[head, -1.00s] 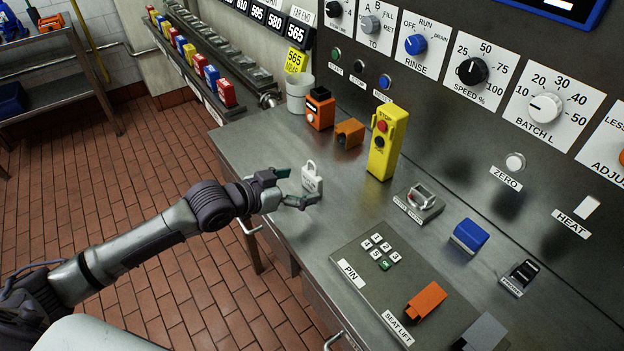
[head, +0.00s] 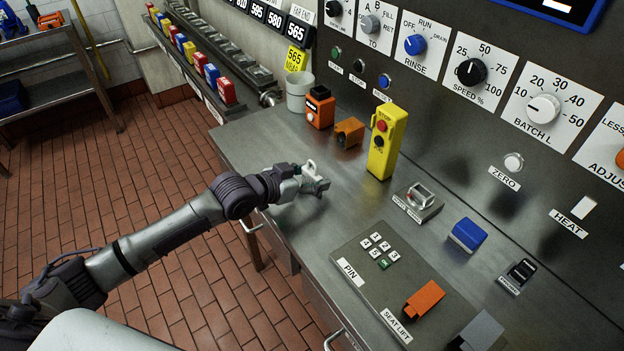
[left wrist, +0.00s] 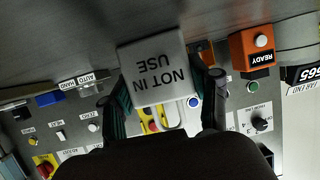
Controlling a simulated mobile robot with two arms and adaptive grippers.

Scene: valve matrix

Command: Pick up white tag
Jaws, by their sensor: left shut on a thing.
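The white tag (left wrist: 155,70) reads "NOT IN USE" and appears upside down in the left wrist view, between the two fingers. In the head view the tag (head: 311,168) shows only in part, with its loop at the top, at the fingertips over the metal bench. My left gripper (head: 314,184) is shut on the tag; it also shows in the left wrist view (left wrist: 164,95) with a finger on each side. The gripper covers much of the tag in the head view. I cannot tell whether the tag still touches the bench. My right gripper is not in view.
A yellow stop pendant (head: 386,142), an orange box (head: 320,110) and a small orange block (head: 349,133) stand behind the gripper. A metal switch guard (head: 419,201) and a keypad (head: 379,249) are to the right. The bench (head: 330,222) is bare just in front.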

